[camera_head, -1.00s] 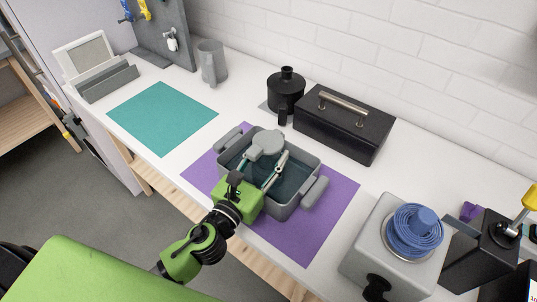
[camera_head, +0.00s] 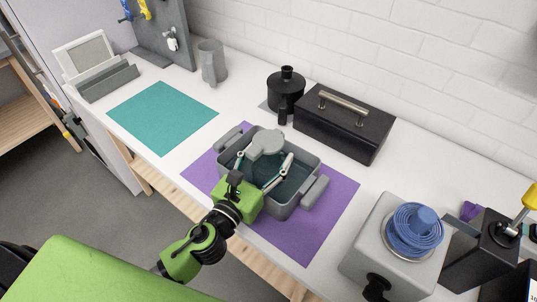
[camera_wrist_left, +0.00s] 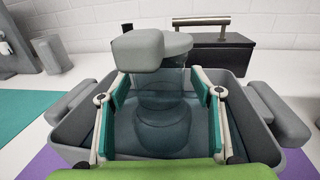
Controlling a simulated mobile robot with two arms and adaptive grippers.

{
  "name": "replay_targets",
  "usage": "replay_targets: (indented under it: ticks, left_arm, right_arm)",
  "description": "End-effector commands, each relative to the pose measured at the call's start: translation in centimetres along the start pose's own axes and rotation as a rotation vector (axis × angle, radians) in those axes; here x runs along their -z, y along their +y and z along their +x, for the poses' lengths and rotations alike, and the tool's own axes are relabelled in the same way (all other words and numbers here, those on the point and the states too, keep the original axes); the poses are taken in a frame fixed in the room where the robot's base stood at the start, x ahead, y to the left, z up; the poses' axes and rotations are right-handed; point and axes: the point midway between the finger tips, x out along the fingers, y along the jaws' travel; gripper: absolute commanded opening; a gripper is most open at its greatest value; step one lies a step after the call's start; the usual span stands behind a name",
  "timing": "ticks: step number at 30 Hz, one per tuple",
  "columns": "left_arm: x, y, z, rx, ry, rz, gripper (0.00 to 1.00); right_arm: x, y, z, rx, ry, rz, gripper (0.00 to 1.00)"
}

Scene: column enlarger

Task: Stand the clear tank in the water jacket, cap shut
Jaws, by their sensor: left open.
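The clear tank (camera_wrist_left: 160,125) stands upright inside the grey water jacket (camera_head: 310,165), which has a handle block at each end. Its grey round cap (camera_head: 266,143) lies flat over the top and looks shut; the cap with its front tab also shows in the wrist view (camera_wrist_left: 138,50). My left gripper (camera_head: 264,168) reaches into the jacket from the front. Its fingers stand open on either side of the tank, with gaps to its wall in the wrist view (camera_wrist_left: 160,95). The tank's base is seen only through the tinted liquid and clear wall. My right gripper is out of view.
The jacket stands on a purple mat (camera_head: 300,240). A black lidded pot (camera_head: 286,92) and a black toolbox (camera_head: 345,125) are behind it. A grey device with a blue coil (camera_head: 385,245) stands at right. The teal mat (camera_head: 162,115) at left is bare.

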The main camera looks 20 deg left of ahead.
Motion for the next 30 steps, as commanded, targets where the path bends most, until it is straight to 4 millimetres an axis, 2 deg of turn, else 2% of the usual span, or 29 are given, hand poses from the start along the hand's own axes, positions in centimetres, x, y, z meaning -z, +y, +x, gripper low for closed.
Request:
replay_targets:
  ticks: [30]
  left_arm:
    - [0.1,0.0,-4.0,0.000,0.000,0.001,0.59]
  right_arm:
    - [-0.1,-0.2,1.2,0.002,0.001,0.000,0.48]
